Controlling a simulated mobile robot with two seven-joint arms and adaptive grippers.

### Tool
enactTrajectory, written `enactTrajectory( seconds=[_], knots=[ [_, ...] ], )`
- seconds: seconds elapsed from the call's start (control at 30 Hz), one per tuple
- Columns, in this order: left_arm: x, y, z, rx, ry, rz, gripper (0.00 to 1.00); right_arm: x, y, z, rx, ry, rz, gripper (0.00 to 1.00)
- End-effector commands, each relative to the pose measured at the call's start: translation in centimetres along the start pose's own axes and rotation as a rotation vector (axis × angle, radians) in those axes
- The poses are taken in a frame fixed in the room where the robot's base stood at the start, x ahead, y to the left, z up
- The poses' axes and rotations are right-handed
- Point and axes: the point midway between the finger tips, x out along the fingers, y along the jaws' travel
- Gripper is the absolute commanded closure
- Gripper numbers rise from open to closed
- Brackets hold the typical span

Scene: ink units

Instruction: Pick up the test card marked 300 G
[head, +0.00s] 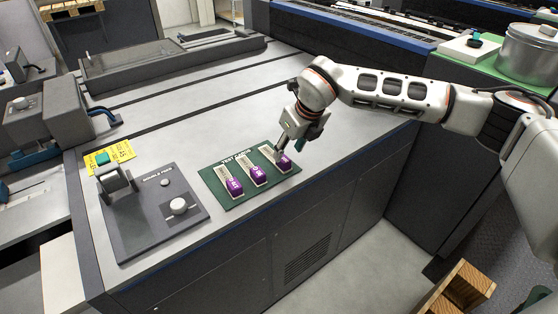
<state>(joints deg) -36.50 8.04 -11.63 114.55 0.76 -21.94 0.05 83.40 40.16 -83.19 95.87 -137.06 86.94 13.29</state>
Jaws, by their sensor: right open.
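Three test cards with purple ends and pale upper parts lie side by side on a green mat (214,184) lettered along its far edge. They are the left card (234,188), the middle card (258,177) and the right card (285,163). Their markings are too small to read, so I cannot tell which is 300 G. My right gripper (280,153) is open and points down at the right card, with its fingertips over that card's far part and hiding some of it. I cannot tell whether they touch it. My left gripper is not in view.
A dark panel (140,228) with a pale knob (178,206) and a raised bracket (113,178) is left of the mat. A yellow label (121,151) lies behind it. The grey worktop right of the mat is clear. A metal pot (527,50) stands far right.

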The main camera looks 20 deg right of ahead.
Motion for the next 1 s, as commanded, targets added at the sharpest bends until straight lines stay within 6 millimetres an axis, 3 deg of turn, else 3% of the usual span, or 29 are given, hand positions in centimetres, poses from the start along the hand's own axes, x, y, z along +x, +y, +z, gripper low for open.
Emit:
enactTrajectory(
  seconds=[0.4, 0.67, 0.83, 1.0],
  knots=[
    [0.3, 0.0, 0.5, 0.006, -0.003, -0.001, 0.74, 4.9, 0.7, -0.3, 0.001, 0.002, 0.002, 0.57],
    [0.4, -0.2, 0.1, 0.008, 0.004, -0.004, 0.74, 5.2, 0.7, -0.1, -0.001, -0.002, 0.002, 0.57],
    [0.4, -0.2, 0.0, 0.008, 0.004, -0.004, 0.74, 5.2, 0.7, -0.1, 0.000, -0.002, 0.002, 0.98],
    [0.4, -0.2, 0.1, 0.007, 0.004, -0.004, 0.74, 5.2, 0.7, -0.1, 0.000, -0.002, 0.002, 0.98]
  ],
)
